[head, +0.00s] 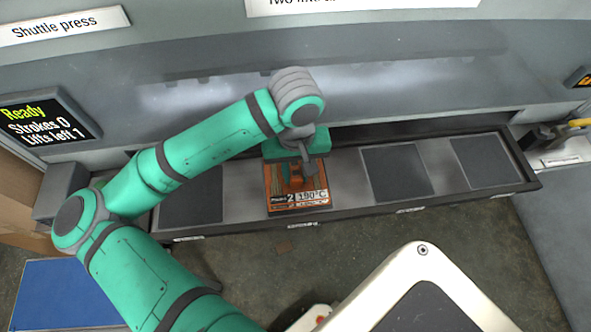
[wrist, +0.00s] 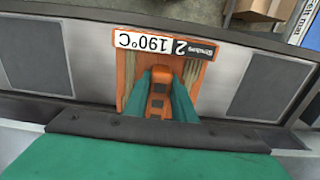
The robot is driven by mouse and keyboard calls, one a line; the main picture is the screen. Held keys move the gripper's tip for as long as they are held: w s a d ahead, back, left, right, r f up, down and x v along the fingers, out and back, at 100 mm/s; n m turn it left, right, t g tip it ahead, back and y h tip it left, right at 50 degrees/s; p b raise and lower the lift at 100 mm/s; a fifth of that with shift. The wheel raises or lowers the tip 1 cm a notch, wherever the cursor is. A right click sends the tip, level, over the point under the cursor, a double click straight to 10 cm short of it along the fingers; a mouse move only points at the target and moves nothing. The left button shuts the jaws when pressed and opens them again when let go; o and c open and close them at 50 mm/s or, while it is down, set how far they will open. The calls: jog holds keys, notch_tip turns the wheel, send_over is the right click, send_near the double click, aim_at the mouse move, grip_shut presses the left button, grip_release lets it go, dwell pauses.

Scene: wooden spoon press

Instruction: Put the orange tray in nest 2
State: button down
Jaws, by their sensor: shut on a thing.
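The orange tray (head: 292,198) has a wood-coloured inside and a front label reading "2" and "190°C". It is over the second position from the left on the grey shuttle rail (head: 345,180). In the wrist view the tray (wrist: 127,75) looks level and square to the rail. My gripper (head: 296,178) is shut on its raised orange handle, with a green finger on each side in the wrist view (wrist: 160,85). I cannot tell if the tray rests on the rail or hovers just above it. Whatever pad lies under it is hidden. The nest labels are too small to read.
Bare dark pads show at the far left (head: 190,195), right of the tray (head: 397,172) and at the right end (head: 484,161). The press screen (head: 45,128) reads "Ready, Strokes 0, Lifts left 1". A yellow handle (head: 578,123) stands at the right.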

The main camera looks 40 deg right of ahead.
aim_at(297, 166)
jog(key=shift+w+d+f, duration=0.25)
jog(key=shift+f, duration=0.2)
jog(key=shift+w+d+f, duration=0.2)
jog(key=shift+d+f, duration=0.05)
jog(key=shift+f, duration=0.15)
jog(key=shift+w+f, duration=0.15)
jog(key=shift+f, duration=0.7)
jog(key=shift+w+f, duration=0.1)
jog(key=shift+f, duration=0.75)
jog(key=shift+s+d+f, duration=0.1)
jog(key=shift+s+d, duration=0.1)
jog(key=shift+d, duration=0.05)
jog(key=c, duration=1.6)
grip_release()
jog(key=shift+o, duration=0.6)
jog(key=shift+w+a, duration=0.1)
jog(key=shift+a, duration=0.1)
notch_tip(297, 166, up, 12)
jog(key=shift+r, duration=0.15)
